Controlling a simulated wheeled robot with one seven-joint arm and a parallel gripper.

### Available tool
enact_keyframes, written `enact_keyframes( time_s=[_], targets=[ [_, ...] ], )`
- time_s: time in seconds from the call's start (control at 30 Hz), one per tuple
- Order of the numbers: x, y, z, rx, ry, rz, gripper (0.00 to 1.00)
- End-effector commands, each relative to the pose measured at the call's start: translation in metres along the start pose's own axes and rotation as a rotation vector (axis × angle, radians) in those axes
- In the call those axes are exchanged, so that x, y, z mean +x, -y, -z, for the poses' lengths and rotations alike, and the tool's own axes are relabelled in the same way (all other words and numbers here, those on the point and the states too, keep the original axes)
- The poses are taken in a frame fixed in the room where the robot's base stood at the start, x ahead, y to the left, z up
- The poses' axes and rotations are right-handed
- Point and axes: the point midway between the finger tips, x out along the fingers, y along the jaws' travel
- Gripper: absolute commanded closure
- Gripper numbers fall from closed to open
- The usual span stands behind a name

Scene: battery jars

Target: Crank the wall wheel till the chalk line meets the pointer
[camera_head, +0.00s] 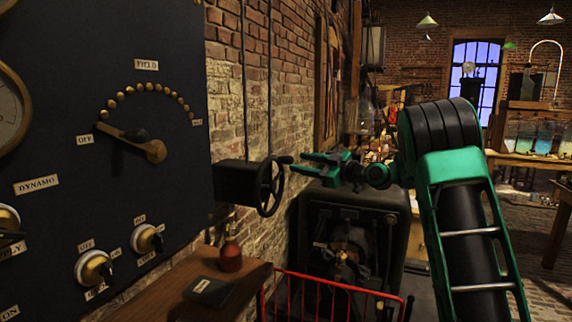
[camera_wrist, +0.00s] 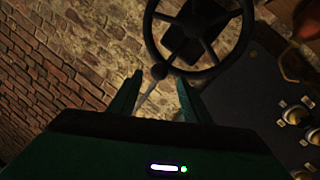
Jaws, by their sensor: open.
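The dark spoked wall wheel (camera_head: 269,187) sits on a black box (camera_head: 236,183) fixed to the brick wall. In the wrist view the wheel (camera_wrist: 151,38) fills the upper middle. I cannot make out the chalk line or the pointer in either view.
A dark switch panel (camera_head: 170,95) with knobs and a dial stands at left. Brick wall (camera_wrist: 60,40) lies behind.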

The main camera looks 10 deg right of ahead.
Motion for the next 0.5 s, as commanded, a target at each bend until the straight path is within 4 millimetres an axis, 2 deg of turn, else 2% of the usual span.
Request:
enact_keyframes(
  time_s=[0.2,0.4,0.5],
  targets=[
    [0.039,0.001,0.000,-0.002,0.000,0.003,0.56],
    [0.061,0.001,0.000,0.000,0.001,0.002,0.56],
    [0.066,0.000,0.000,-0.001,0.002,-0.001,0.56]
  ],
)
